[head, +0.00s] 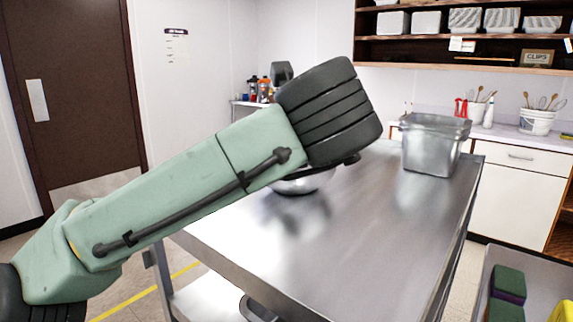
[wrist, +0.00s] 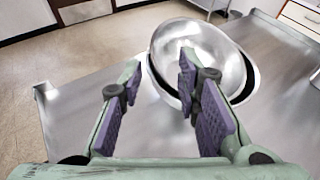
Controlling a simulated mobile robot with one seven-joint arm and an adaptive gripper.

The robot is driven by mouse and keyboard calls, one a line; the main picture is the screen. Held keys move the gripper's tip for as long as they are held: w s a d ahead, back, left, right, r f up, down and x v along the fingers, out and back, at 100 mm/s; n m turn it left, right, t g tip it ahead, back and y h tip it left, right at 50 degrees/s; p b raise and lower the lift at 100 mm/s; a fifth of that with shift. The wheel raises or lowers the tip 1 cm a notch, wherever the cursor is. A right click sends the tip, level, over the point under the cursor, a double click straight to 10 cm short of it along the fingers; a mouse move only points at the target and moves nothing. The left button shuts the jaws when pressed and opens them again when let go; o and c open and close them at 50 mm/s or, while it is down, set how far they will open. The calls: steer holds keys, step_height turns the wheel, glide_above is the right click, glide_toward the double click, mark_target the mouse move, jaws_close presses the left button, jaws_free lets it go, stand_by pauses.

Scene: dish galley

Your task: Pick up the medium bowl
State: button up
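A shiny metal bowl (wrist: 215,50) sits on the steel table, tilted, with a second metal rim and a dark gap showing around its lower and right edges. It looks nested in another bowl, but I cannot tell their sizes for sure. In the head view, a metal bowl (head: 300,185) shows only in part below my arm, which hides the rest. My gripper (wrist: 160,68) is open and empty, with purple pads. In the wrist view its right finger overlaps the bowl and its left finger lies left of the rim. Contact cannot be told. The head view hides the fingers.
The steel table (head: 365,235) is mostly clear around the bowl. A square metal container (head: 433,148) stands at its far right. A grey bin with sponges (head: 508,284) is at the lower right. A counter with utensil tubs (head: 537,121) stands behind.

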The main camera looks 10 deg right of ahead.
steer(key=p+x, duration=0.1)
steer(key=x, duration=0.2)
steer(key=p+x, duration=0.1)
steer(key=x, duration=0.2)
steer(key=a+p+x, duration=0.1)
steer(key=x, duration=0.3)
steer(key=shift+p, duration=0.35)
steer(key=shift+w+f, duration=0.15)
steer(key=shift+w, duration=0.15)
steer(key=shift+c, duration=0.2)
jaws_close()
